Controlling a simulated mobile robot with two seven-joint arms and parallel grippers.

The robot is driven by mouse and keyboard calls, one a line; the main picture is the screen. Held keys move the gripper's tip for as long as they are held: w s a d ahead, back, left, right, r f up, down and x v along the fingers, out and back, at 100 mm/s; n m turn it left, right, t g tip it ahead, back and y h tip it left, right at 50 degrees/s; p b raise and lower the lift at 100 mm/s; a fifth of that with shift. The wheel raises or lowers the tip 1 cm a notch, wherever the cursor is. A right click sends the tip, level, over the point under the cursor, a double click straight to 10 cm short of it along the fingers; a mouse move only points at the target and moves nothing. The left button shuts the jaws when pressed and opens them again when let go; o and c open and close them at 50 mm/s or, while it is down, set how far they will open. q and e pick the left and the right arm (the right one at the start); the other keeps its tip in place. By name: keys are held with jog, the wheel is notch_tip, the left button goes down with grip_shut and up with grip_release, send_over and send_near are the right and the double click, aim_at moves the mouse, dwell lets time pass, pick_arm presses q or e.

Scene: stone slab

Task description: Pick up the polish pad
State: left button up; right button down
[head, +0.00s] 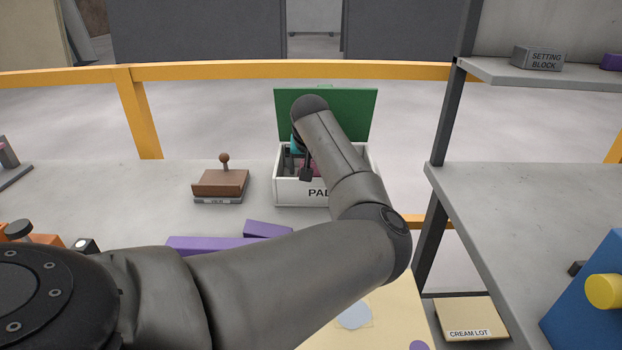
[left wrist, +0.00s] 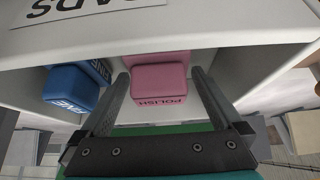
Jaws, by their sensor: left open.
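The pink polish pad (left wrist: 158,82), lettered POLISH, lies inside the white pads box (head: 287,193); the box also fills much of the left wrist view (left wrist: 215,50). My left gripper (left wrist: 160,76) is open and reaches into the box, with one finger on each side of the polish pad. A clear squeeze on the pad does not show. In the head view my left gripper (head: 305,172) is at the box opening, and my arm hides part of the box and its lettering. My right gripper is not in view.
A blue pad (left wrist: 72,88) lettered FINE sits beside the polish pad in the box. The green lid (head: 350,112) stands open behind. A brown block with a knob (head: 220,183) stands left of the box, purple bars (head: 205,243) in front. A grey shelf unit (head: 530,190) stands right.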

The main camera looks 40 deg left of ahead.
pick_arm(q)
jog(key=shift+w+a+f, duration=0.1)
jog(key=shift+f, duration=0.15)
jog(key=shift+c, duration=0.4)
jog(key=c, duration=1.2)
